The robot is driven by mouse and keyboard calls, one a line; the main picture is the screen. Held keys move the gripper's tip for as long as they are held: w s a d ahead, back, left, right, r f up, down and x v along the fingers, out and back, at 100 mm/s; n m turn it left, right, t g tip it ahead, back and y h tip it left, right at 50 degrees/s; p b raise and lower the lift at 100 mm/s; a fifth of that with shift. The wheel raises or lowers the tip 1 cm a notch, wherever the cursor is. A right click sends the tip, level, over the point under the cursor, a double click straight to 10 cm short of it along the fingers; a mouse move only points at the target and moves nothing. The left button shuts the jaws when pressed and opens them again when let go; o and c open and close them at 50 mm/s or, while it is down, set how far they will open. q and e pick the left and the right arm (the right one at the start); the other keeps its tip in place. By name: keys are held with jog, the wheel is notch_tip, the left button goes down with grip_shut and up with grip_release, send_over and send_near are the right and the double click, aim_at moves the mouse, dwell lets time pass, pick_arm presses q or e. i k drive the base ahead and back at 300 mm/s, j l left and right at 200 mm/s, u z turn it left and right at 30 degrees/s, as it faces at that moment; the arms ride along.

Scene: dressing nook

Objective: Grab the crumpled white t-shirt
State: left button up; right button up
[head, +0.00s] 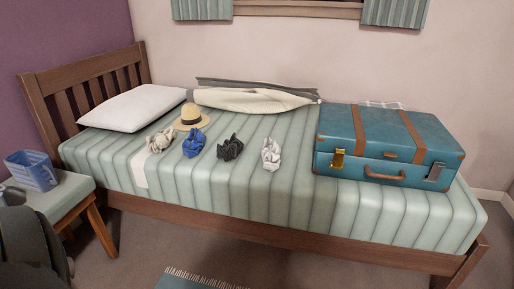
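A crumpled white t-shirt (271,154) lies on the striped green bed (250,195), at the right end of a row of crumpled clothes and left of the blue suitcase. Its whole visible side is unobstructed. To its left in the row are a crumpled black garment (230,148), a blue one (193,143) and a beige one (159,139). They lie apart from the white one. Neither of my grippers can be made out in the head view.
A shut blue suitcase (385,145) with brown straps stands on the bed's right part. A straw hat (191,117), a white pillow (132,107) and a cream bundle (250,99) lie behind the clothes. A side table with a blue basket (32,171) is at left.

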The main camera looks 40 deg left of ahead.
aim_at(271, 151)
jog(key=u, duration=1.1)
jog(key=j+z, duration=0.2)
jog(key=z, duration=0.2)
